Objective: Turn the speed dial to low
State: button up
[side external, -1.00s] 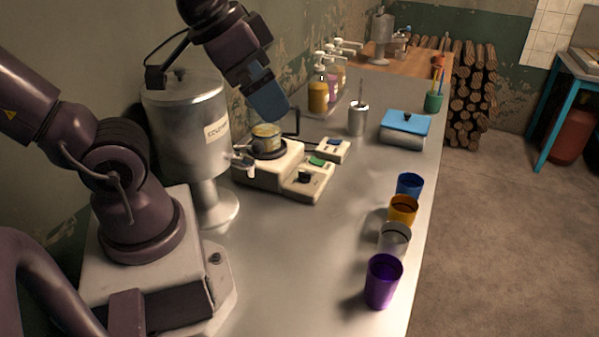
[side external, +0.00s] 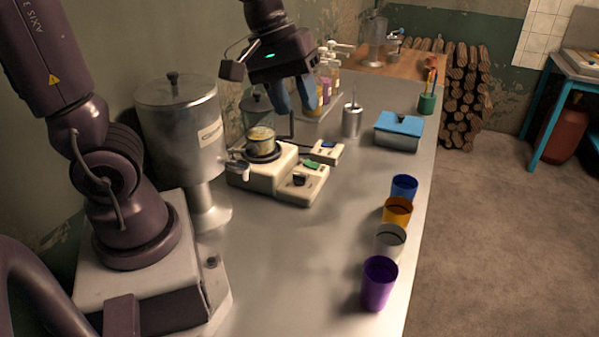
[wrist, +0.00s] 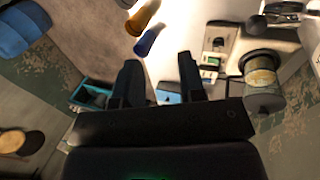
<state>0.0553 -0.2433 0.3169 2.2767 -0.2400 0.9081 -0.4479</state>
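The cream machine (side external: 262,178) stands on the steel counter, with a black dial (side external: 299,180) and a green button (side external: 311,165) on its front panel. In the wrist view the dial (wrist: 218,42) and green button (wrist: 212,62) appear small, right of the fingers. I cannot read the dial's setting. A container with yellowish contents (side external: 261,140) sits on the machine's round top. My gripper (side external: 294,96) is above and behind the machine, clear of the dial. Its blue fingers are apart with nothing between them; they also show spread in the wrist view (wrist: 160,82).
A metal urn (side external: 181,130) stands left of the machine. A small box with a blue button (side external: 326,150) is beside it. Pump bottles (side external: 325,88), a metal cup (side external: 351,120) and a blue-lidded box (side external: 399,133) stand behind. Several cups (side external: 380,283) line the right edge.

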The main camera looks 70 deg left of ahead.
jog(key=w+a+f+n+g, duration=0.2)
jog(key=w+a+f+n, duration=0.3)
jog(key=a+f+n, duration=0.3)
jog(key=n+g+y, duration=0.1)
jog(key=n+y, duration=0.1)
jog(key=n, duration=0.7)
send_near(300, 175)
notch_tip(300, 175, down, 9)
jog(key=shift+f, duration=0.1)
grip_shut()
